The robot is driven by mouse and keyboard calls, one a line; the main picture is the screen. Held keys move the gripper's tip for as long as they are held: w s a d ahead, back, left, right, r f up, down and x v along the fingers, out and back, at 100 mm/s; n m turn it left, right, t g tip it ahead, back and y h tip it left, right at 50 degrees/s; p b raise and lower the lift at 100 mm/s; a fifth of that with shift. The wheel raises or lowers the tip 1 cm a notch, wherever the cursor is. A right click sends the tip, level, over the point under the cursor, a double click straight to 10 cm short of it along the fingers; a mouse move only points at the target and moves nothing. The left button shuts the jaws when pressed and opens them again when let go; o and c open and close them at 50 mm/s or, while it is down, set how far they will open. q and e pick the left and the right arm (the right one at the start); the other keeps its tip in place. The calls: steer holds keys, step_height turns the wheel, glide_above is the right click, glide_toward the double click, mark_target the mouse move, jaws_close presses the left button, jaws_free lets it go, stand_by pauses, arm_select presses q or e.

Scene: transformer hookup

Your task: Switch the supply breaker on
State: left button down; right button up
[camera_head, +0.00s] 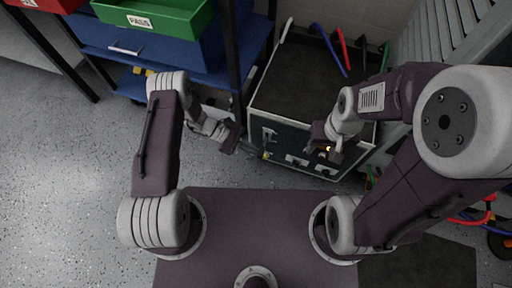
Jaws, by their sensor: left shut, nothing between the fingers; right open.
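A dark box-shaped unit (312,90) stands ahead of me, with a front panel that carries several small light fittings. One fitting (268,134) is at the panel's left, and others (297,160) sit along its lower edge. I cannot tell which of them is the supply breaker. My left gripper (238,147) is shut and empty, just left of the panel's left edge. My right gripper (324,153) is open in front of the panel's right part. A small orange glow (327,149) shows between its fingers. The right gripper hides part of the panel behind it.
A blue shelf (185,45) with a green "PASS" bin (155,14) stands at the left. A grey ribbed surface (440,35) is at the right. More cables (478,215) lie at the lower right. The floor at left is clear.

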arm_select(q)
steer(key=shift+n+g, duration=0.4)
steer(key=r+p, duration=0.4)
steer(key=shift+w+d+r, duration=0.1)
steer(key=shift+w+r, duration=0.1)
steer(key=shift+r, duration=0.2)
steer(key=shift+w+r+p, duration=0.25)
steer(key=shift+p, duration=0.05)
step_height(320, 180, down, 4)
steer(key=s+a+b, duration=0.1)
steer(key=s+b, duration=0.1)
steer(key=b, duration=0.1)
steer(key=w+p+v, duration=0.2)
steer(key=v, duration=0.8)
steer(key=shift+d+f+p, duration=0.2)
steer(key=shift+f+p, duration=0.05)
steer(key=shift+p, duration=0.1)
